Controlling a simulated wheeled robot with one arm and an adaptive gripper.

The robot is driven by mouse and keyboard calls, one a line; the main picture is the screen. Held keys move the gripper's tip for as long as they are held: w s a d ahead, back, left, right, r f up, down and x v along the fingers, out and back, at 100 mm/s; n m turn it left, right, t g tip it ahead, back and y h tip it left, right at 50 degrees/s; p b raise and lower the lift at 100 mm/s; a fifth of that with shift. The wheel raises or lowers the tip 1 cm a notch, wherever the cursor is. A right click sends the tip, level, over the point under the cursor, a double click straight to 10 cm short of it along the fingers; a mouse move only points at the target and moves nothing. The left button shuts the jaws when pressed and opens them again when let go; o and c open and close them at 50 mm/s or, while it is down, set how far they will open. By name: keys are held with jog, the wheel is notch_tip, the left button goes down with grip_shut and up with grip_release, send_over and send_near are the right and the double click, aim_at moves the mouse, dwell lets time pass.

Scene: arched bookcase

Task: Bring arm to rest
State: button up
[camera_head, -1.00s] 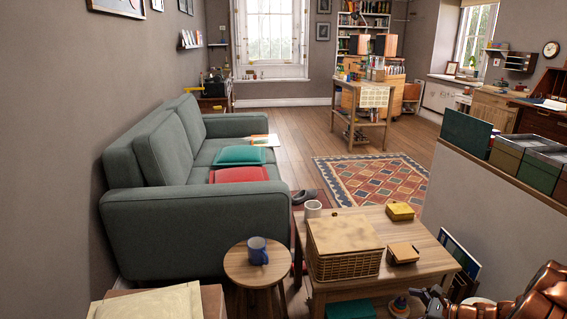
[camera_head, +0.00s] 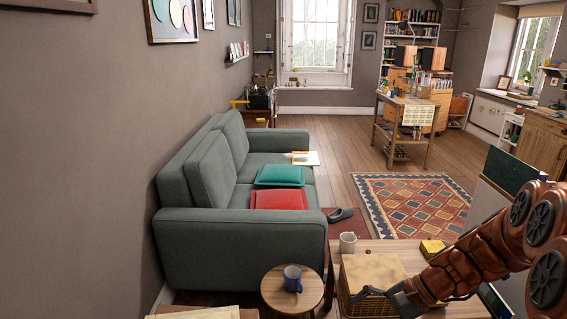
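My arm reaches in from the right edge in the head view, orange-brown with round joints. My gripper (camera_head: 392,296) is at its left end, dark and small, in front of the wicker basket (camera_head: 368,272) on the wooden coffee table (camera_head: 405,247). I cannot tell whether it touches the basket, nor whether its fingers are open or shut. Nothing is clearly seen in it. The arm hides much of the table's right side and part of the yellow box (camera_head: 432,247).
A round stool (camera_head: 270,290) with a blue mug (camera_head: 293,278) stands left of the table. A white mug (camera_head: 347,243) stands on the table's far left corner. A grey-green sofa (camera_head: 240,243) lies along the left wall. Open floor and a patterned rug (camera_head: 410,205) lie beyond.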

jog(key=s+a+r+n+g+h+p, duration=0.1)
jog(key=s+a+r+n+h+p, duration=0.1)
jog(key=s+r+n+p, duration=0.3)
jog(key=s+a+r+n+g+h+p, duration=0.1)
jog(key=s+a+r+h+p, duration=0.15)
jog(key=s+r, duration=0.5)
jog(key=s+d+r+n+h+p, duration=0.4)
jog(key=s+r+p, duration=0.4)
jog(key=s+r, duration=0.2)
jog(key=shift+s+r+n+p, duration=0.2)
jog(key=shift+s+n+p, duration=0.1)
jog(key=shift+s+n, duration=0.25)
jog(key=shift+d+h, duration=0.1)
jog(key=shift+h, duration=0.15)
